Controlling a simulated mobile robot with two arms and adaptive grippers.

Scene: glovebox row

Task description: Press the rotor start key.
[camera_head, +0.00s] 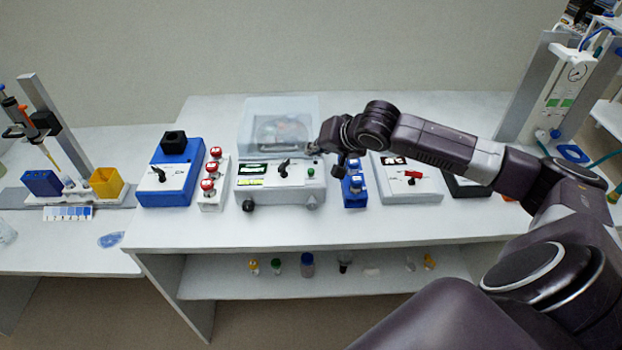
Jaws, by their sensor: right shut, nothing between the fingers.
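A white rotor machine (267,198) with a clear lid (262,108) stands mid-bench. Its front panel carries a black selector knob (284,166), small displays and a small green key (311,172) at the right end, which looks like the rotor start key. My right gripper (313,149) is above and behind that key, beside the lid's right edge. It is shut and empty, and seems apart from the key. The exact gap is hard to judge. My left gripper is out of view.
Left of the machine are a rack of red-capped vials (212,196) and a blue device (172,170). To its right are a blue-capped rack (354,188) and a white box with a red switch (408,190). The front bench strip is clear.

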